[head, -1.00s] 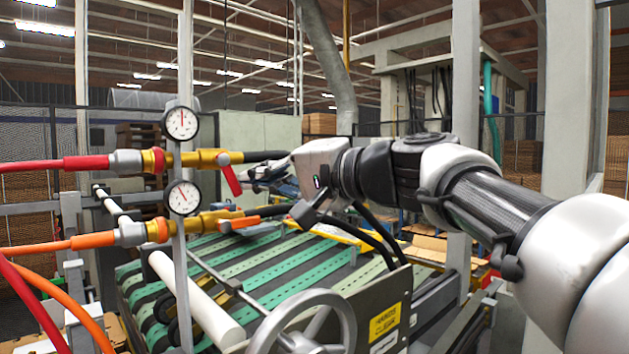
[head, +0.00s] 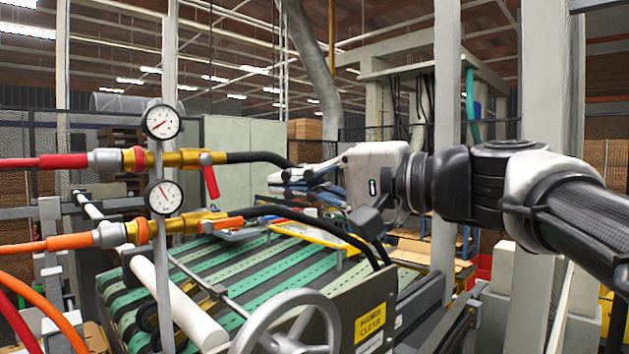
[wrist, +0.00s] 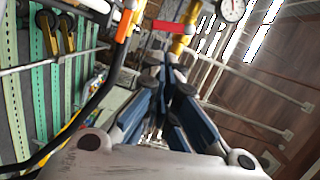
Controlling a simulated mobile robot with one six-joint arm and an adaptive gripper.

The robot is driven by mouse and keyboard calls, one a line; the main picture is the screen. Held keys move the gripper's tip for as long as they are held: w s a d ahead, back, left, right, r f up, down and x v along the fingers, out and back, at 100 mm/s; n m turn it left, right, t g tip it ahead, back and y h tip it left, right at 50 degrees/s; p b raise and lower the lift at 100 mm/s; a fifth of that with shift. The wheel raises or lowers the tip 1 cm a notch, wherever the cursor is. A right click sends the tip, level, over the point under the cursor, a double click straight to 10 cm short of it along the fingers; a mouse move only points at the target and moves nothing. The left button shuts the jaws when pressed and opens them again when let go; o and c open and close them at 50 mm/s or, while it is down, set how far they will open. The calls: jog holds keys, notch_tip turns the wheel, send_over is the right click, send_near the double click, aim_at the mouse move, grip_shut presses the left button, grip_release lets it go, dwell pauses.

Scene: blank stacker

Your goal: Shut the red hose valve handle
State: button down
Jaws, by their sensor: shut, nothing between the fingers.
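The red valve handle (head: 210,182) hangs down, steeply crosswise to its pipe, from the upper brass valve (head: 180,158) on the red hose (head: 62,160). In the wrist view the red handle (wrist: 175,27) shows as a flat bar beyond the fingertips, beside the brass body (wrist: 181,42). My gripper (head: 280,178) is shut and empty. It is to the right of the handle, with a clear gap between them. The needle of the upper gauge (head: 162,122) points to the lower left.
Below is an orange hose (head: 50,244) with its own valve and an orange handle (head: 228,224) lying along the pipe. A black hose (head: 262,157) leaves the red line behind my fingertips. A green-belted conveyor (head: 240,262) and a grey handwheel (head: 290,325) are below.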

jog(key=shift+v, duration=1.1)
jog(key=shift+f, duration=0.1)
